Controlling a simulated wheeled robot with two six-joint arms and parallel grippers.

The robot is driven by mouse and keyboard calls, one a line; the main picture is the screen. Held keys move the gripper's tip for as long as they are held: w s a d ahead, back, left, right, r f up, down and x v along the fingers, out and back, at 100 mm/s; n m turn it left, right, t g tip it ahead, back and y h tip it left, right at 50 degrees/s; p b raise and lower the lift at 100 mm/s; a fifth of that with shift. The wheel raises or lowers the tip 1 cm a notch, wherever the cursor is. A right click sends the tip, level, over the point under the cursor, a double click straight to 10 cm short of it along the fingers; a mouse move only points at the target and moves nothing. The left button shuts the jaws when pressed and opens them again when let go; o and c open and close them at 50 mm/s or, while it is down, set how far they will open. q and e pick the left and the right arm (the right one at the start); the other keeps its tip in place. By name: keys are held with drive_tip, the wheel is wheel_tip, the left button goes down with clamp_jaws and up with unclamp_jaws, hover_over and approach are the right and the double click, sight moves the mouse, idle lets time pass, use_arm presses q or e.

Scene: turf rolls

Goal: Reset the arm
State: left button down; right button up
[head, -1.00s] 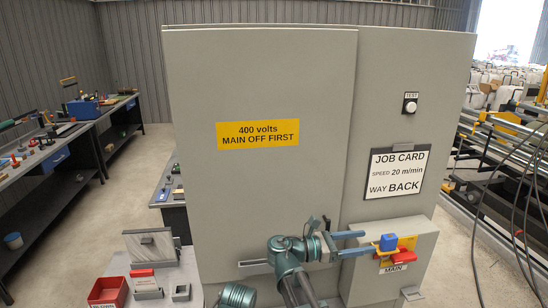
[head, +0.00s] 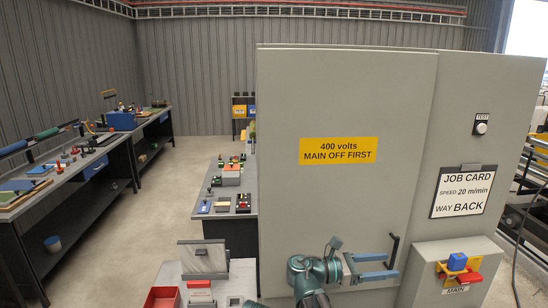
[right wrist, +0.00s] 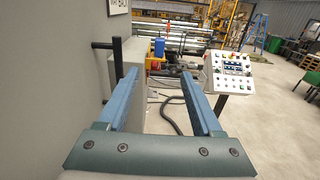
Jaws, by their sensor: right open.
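My right gripper (head: 394,266) is at the front of the grey cabinet (head: 300,210), its two blue fingers apart with nothing between them. The fingers also show in the right wrist view (right wrist: 158,78), pointing ahead along the cabinet front. In the head view the fingertips are close to the black door handle (head: 396,243); I cannot tell whether they touch it. In the right wrist view the handle (right wrist: 104,45) stands outside the left finger. The red switch lever (head: 468,277) and a blue block (head: 457,262) on the MAIN box (head: 425,270) are to the right, clear of the fingers. My left gripper is out of view.
A job card (head: 464,191) hangs on the cabinet's right part. A small table with a red bin (head: 162,298) stands at lower left. Workbenches (head: 85,160) line the left, with open floor between. A control panel (right wrist: 229,72) stands ahead right in the wrist view.

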drive_tip(key=s+a+f+m+y+b, duration=0.2)
drive_tip(key=s+a+f+m+y, duration=0.25)
drive_tip(key=f, duration=0.45)
drive_tip(key=s+a+f+m+y+b, duration=0.1)
drive_tip(key=s+a+f+m+y, duration=0.3)
drive_tip(key=f, duration=0.5)
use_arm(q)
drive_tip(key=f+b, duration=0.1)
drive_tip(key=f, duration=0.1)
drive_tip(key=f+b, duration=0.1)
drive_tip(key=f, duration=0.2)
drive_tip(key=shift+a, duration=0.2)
use_arm(e)
drive_tip(key=s+a+f+m+y, duration=0.3)
drive_tip(key=a+f+y, duration=0.1)
drive_tip(key=a, duration=0.3)
drive_tip(key=s+a+f+m+g+y, duration=0.1)
drive_tip(key=s+a+f+m+y, duration=0.2)
drive_tip(key=a, duration=0.4)
drive_tip(key=shift+s+f+y, duration=0.55)
drive_tip(key=shift+s+f, duration=0.15)
drive_tip(key=shift+f, duration=0.05)
drive_tip(key=shift+a+m, duration=0.1)
drive_tip(key=shift+m, duration=0.15)
